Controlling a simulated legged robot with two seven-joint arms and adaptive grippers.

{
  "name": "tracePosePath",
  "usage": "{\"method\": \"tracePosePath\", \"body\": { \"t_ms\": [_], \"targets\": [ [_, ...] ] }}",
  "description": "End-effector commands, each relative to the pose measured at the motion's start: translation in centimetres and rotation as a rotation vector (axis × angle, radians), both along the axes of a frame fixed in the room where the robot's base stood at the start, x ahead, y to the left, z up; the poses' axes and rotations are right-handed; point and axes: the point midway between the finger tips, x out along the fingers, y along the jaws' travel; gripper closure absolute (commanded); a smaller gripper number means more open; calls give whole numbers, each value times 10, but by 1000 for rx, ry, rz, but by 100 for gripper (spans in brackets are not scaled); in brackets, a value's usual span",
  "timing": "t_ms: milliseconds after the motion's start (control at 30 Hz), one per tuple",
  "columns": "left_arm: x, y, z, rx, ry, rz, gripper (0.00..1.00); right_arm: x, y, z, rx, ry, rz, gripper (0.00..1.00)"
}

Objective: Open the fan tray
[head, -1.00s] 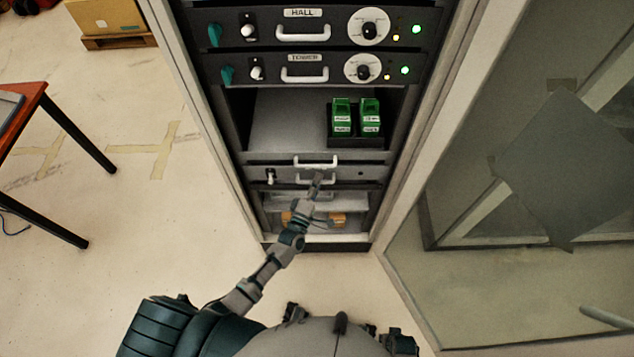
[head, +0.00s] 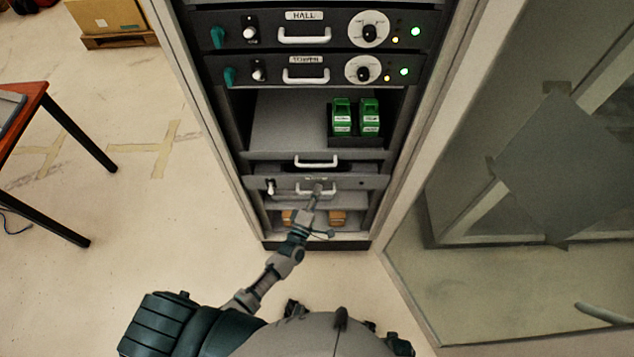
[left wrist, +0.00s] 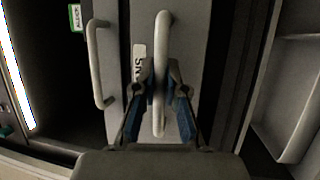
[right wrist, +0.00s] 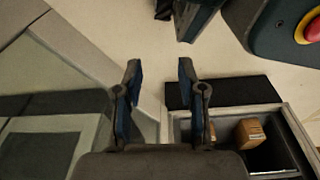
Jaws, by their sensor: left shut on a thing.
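The fan tray (head: 350,184) is a grey panel low in the rack, with a small switch at its left and a white handle (head: 301,191). Its front stands forward of the drawer above, with a dark gap behind its top edge. My left gripper (head: 318,188) is shut on the handle. In the left wrist view the fingers (left wrist: 160,92) close around the bar of the handle (left wrist: 162,35), beside a partly hidden label (left wrist: 139,62). My right gripper (right wrist: 158,75) is open and empty in the right wrist view, with floor beyond it.
Another white-handled drawer (head: 316,161) sits just above the tray. Two green units (head: 356,117) stand on a shelf higher up. Brown boxes (right wrist: 249,134) lie in the rack bottom. A glass door (head: 500,270) stands open at right.

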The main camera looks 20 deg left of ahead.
Motion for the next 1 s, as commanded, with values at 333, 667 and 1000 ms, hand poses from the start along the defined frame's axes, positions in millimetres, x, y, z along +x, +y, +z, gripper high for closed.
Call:
{"method": "tracePosePath", "body": {
  "t_ms": [333, 667, 1000],
  "targets": [
    [-93, -26, -4, 2, 16, -3, 100, -45, -8, -31, -5, 25, 8, 60],
    [-169, -48, -5, 3, 15, -4, 100, -71, -13, -44, -8, 37, 11, 60],
    [-207, -59, -5, 4, 14, -3, 100, -78, -15, -47, -9, 39, 13, 60]
  ]
}}
